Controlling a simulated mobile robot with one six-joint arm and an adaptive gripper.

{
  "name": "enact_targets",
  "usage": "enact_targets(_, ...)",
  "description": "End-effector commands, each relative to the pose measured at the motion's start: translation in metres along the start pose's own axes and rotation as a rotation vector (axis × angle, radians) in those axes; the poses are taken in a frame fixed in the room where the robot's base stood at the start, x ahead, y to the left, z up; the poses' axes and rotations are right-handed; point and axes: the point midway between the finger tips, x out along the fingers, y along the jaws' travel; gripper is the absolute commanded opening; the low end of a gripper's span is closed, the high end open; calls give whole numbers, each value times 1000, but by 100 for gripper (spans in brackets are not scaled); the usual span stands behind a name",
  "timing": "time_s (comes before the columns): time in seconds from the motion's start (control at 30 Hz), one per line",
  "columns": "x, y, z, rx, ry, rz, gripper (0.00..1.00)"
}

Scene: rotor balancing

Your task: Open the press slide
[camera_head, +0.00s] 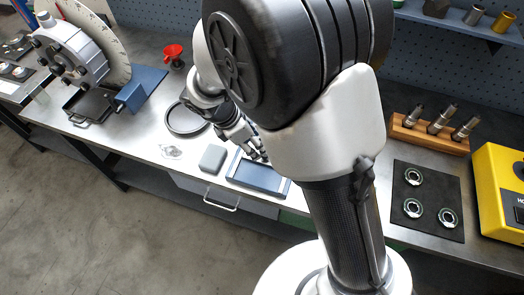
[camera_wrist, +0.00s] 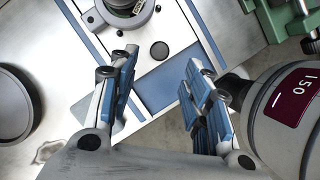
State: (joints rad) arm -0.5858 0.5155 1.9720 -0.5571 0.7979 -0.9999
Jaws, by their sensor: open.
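In the wrist view, a light plate with blue edges (camera_wrist: 178,65) lies under my gripper (camera_wrist: 158,66). It carries a dark round knob (camera_wrist: 159,51) and a round metal-and-black part at the top. This looks like the press slide, but I cannot tell how far open it is. My gripper's two blue-padded fingers are apart, with nothing held between them. The knob shows between the fingertips; I cannot tell the gap in height. In the head view, my gripper (camera_head: 256,150) is above the far end of a blue-framed tray (camera_head: 258,179). My arm hides much of this area.
A black round dish (camera_head: 187,118) and a grey block (camera_head: 212,158) are left of the tray. A black mat (camera_head: 428,180) with several rings, a wooden rack (camera_head: 428,138) and a yellow box (camera_head: 497,190) stand right. A green part (camera_wrist: 285,20) is upper right in the wrist view.

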Motion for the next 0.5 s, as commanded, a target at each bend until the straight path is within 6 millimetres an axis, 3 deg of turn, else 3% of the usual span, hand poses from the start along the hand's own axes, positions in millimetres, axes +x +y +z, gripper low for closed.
enact_targets(0.03,15,-1,-1,0,-1,-3,45)
enact_targets(0.2,46,-1,-1,0,0,-3,45)
enact_targets(0.5,70,0,0,0,1,0,45)
